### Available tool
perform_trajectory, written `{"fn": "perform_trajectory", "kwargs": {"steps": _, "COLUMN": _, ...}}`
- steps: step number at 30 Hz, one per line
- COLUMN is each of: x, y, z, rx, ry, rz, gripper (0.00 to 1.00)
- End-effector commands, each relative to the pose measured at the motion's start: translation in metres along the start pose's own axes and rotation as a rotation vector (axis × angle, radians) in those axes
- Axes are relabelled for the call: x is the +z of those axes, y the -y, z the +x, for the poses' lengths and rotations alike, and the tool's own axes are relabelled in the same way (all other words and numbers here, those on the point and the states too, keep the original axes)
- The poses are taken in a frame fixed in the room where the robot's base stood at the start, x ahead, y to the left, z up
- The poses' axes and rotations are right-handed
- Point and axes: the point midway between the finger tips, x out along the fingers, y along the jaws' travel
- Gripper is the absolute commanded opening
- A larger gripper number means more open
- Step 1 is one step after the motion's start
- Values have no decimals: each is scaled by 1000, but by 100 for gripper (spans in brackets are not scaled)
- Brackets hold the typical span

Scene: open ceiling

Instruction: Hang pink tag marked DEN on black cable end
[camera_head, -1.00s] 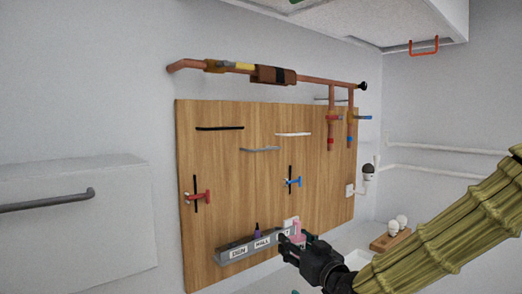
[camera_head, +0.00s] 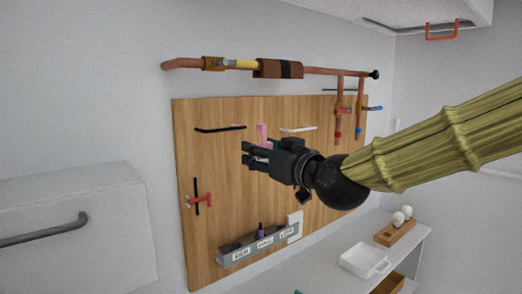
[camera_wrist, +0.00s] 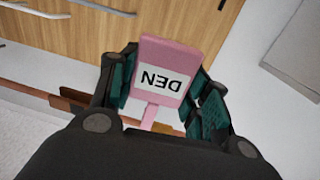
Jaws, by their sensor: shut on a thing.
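My gripper (camera_head: 252,157) is shut on the pink tag (camera_head: 262,135) and holds it in front of the wooden board, well above the labelled rack. In the wrist view, the pink tag (camera_wrist: 168,72) sits between the fingers with its white DEN label facing the camera, upside down in the picture. Its narrow stem (camera_wrist: 149,116) runs down between the fingers. The black cable end (camera_head: 220,129) sticks out at the board's upper left, up and left of my gripper and apart from the tag. A white cable end (camera_head: 298,129) is to the right. The grey one is hidden behind my gripper.
The wooden board (camera_head: 215,165) carries a red-handled valve (camera_head: 200,199) at left. Below is a grey labelled rack (camera_head: 236,256) with a dark purple item (camera_head: 261,231). Copper pipe (camera_head: 325,71) runs above. A white tray (camera_head: 362,261) stands at lower right.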

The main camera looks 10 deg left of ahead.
Motion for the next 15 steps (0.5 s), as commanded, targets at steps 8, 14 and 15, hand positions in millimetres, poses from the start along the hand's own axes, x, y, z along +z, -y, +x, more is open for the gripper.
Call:
{"fn": "perform_trajectory", "kwargs": {"steps": 8, "x": 1, "y": 0, "z": 0, "rx": -9, "ry": -1, "rz": 2, "gripper": 24}}
{"fn": "perform_trajectory", "kwargs": {"steps": 14, "x": 0, "y": 1, "z": 0, "rx": -46, "ry": -1, "rz": 0, "gripper": 24}}
{"fn": "perform_trajectory", "kwargs": {"steps": 15, "x": 0, "y": 2, "z": 3, "rx": -46, "ry": -1, "rz": -1, "gripper": 24}}
